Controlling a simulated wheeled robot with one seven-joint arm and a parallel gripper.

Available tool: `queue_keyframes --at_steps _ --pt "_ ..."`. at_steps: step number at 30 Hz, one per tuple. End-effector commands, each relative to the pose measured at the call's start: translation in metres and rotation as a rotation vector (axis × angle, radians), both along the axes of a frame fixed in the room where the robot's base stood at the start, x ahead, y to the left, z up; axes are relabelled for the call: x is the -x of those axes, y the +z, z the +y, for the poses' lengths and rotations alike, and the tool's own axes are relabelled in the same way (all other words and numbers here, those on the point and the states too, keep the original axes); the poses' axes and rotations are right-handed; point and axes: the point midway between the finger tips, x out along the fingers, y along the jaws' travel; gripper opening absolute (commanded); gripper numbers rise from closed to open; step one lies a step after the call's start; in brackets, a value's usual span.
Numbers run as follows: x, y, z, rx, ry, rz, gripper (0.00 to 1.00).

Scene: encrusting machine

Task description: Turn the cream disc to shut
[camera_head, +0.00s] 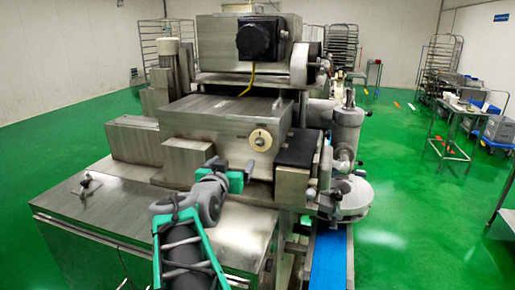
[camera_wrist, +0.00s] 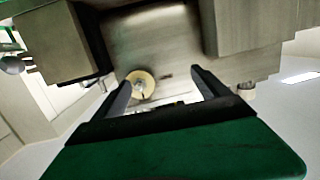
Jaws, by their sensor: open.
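The cream disc (camera_head: 260,140) is a small round dial with a dark centre on the front face of the steel machine housing. In the wrist view the cream disc (camera_wrist: 140,76) shows beyond my fingers, closer to the left finger, with a small knob at its middle. My gripper (camera_head: 234,167) is just below and left of the disc in the head view. In the wrist view my gripper (camera_wrist: 160,80) is open with nothing between its fingers. I cannot tell how far it is from the disc, but no contact shows.
The steel machine housing (camera_head: 215,118) fills the middle. A black-topped box (camera_head: 297,148) juts out right of the disc. A steel cabinet top (camera_head: 120,210) lies below left, with a small handle (camera_head: 87,184) on it. A blue conveyor belt (camera_head: 329,260) runs at lower right.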

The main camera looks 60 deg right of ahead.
Motion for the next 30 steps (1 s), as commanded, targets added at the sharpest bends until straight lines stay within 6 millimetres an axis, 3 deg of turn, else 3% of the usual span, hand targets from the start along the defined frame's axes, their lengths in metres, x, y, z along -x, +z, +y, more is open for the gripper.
queue_keyframes --at_steps 1,4,16,26,30 --pt "0.021 0.009 -0.017 0.054 -0.058 -0.010 0.86" --pt "0.041 0.024 -0.033 0.119 -0.111 -0.022 0.86" --pt "0.033 0.028 -0.100 0.123 -0.116 -0.021 0.86" --pt "0.030 0.025 -0.109 0.124 -0.111 -0.024 0.86" --pt "0.030 0.025 -0.108 0.124 -0.111 -0.023 0.76"
